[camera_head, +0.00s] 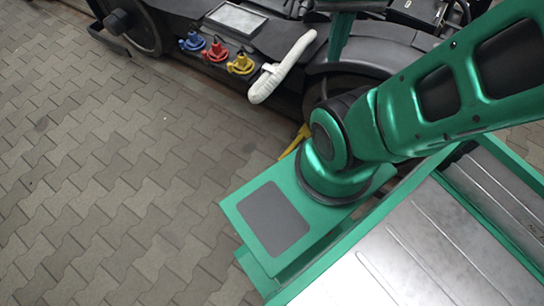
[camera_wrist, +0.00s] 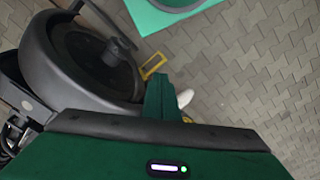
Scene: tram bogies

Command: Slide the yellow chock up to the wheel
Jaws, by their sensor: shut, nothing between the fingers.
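The yellow chock (camera_wrist: 153,63) shows in the wrist view as a small yellow frame-like shape close to the right side of the dark wheel (camera_wrist: 95,65). Whether it touches the wheel I cannot tell. My gripper (camera_wrist: 161,80) is shut and empty, its green fingers pointing toward the chock, with the tips just below it in the picture. Whether they touch the chock is unclear. In the head view a yellow piece (camera_head: 295,141) shows beside my arm, probably the chock, partly hidden.
The dark bogie frame (camera_head: 390,48) runs along the top of the head view. Blue (camera_head: 192,41), red (camera_head: 216,52) and yellow (camera_head: 241,63) fittings and a white curved part (camera_head: 285,66) sit on its side. Open paving (camera_head: 100,160) lies at left.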

